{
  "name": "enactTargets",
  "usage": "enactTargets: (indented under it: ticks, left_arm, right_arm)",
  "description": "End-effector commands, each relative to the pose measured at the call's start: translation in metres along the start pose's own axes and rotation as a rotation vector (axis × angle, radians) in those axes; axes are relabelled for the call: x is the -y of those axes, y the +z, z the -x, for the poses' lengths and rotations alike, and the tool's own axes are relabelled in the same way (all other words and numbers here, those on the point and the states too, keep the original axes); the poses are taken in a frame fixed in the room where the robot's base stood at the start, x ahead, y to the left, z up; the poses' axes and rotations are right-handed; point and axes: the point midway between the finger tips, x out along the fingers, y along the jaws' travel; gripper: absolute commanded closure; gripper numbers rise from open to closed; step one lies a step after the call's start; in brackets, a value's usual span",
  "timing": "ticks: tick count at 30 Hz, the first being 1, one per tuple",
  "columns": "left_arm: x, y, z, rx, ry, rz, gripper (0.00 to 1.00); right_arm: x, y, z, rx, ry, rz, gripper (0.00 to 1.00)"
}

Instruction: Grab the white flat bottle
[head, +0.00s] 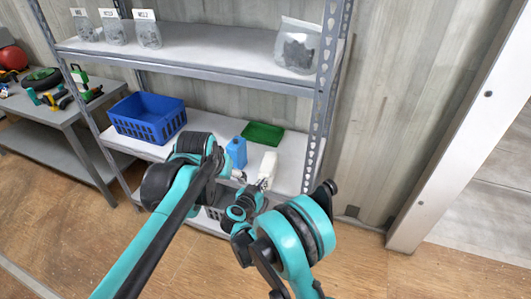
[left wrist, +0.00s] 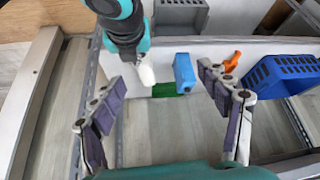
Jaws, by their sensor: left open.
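The white flat bottle (head: 269,163) is on the middle shelf, and its lower part is partly covered by my right gripper. My right gripper (head: 262,184) is right at the bottle, with its small fingers overlapping the near side; I cannot tell whether they are closed around it. In the left wrist view the white bottle (left wrist: 147,75) shows just below the end of my right arm. My left gripper (left wrist: 165,110) is open and empty there, its two purple-padded fingers wide apart. In the head view my left arm hides the left gripper.
A blue bottle (head: 237,152) stands left of the white one, with a green tray (head: 263,133) behind. A blue basket (head: 148,117) is farther left on the shelf (head: 290,176). The upper shelf (head: 210,49) hangs above; its post (head: 322,100) is at right. An orange item (left wrist: 232,62) shows near the blue bottle.

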Motion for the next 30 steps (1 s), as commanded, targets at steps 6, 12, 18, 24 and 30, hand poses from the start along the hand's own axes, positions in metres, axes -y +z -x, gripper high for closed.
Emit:
enactTargets:
  ticks: [6,12,18,24,30]
  left_arm:
    - [-0.017,-0.067,-0.046,0.037,0.016,-0.029,0.24]
    - [-0.036,-0.114,-0.101,0.070,0.029,-0.054,0.24]
    - [-0.057,-0.145,-0.164,0.103,0.042,-0.079,0.24]
    - [-0.074,-0.159,-0.214,0.126,0.051,-0.098,0.24]
    - [-0.081,-0.162,-0.235,0.137,0.054,-0.105,0.24]
  right_arm:
    - [0.000,0.000,0.000,0.000,0.000,0.000,1.00]
    - [0.000,0.000,0.000,0.000,0.000,0.000,1.00]
    - [0.000,0.000,0.000,0.000,0.000,0.000,1.00]
    - [0.000,0.000,0.000,0.000,0.000,0.000,1.00]
    - [0.000,0.000,0.000,0.000,0.000,0.000,1.00]
